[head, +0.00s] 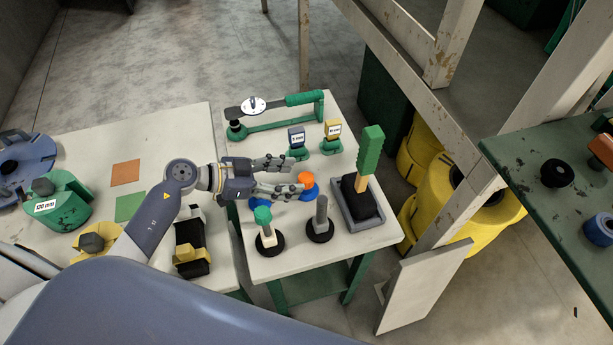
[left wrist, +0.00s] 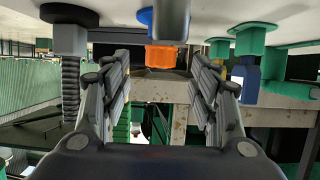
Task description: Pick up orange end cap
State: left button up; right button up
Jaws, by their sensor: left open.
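The orange end cap (head: 306,179) sits on a blue round piece (head: 309,191) on the small white-topped table. In the left wrist view, which looks upside down, the orange end cap (left wrist: 166,57) shows straight ahead, between the lines of the two fingers. My left gripper (head: 295,175) is open and reaches in from the left with its fingers level. Its fingertips are beside the cap, and I cannot tell whether they touch it. A dark grey cylinder partly covers the blue piece in the wrist view. My right gripper is not in view.
A green brush-like block (head: 370,150) rises from a grey tray at the right. Two small labelled blocks and a green-handled tool (head: 303,99) are behind.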

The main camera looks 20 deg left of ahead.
aim_at(305, 177)
pick_arm(q)
jog(key=x, duration=0.1)
jog(key=p+x, duration=0.1)
jog(key=x, duration=0.2)
jog(key=shift+w+d+r, duration=0.2)
jog(key=shift+r, duration=0.05)
jog(key=shift+w+d+f, duration=0.25)
jog(key=shift+w+d, duration=0.05)
jog(key=shift+d, duration=0.05)
jog(key=c, duration=0.8)
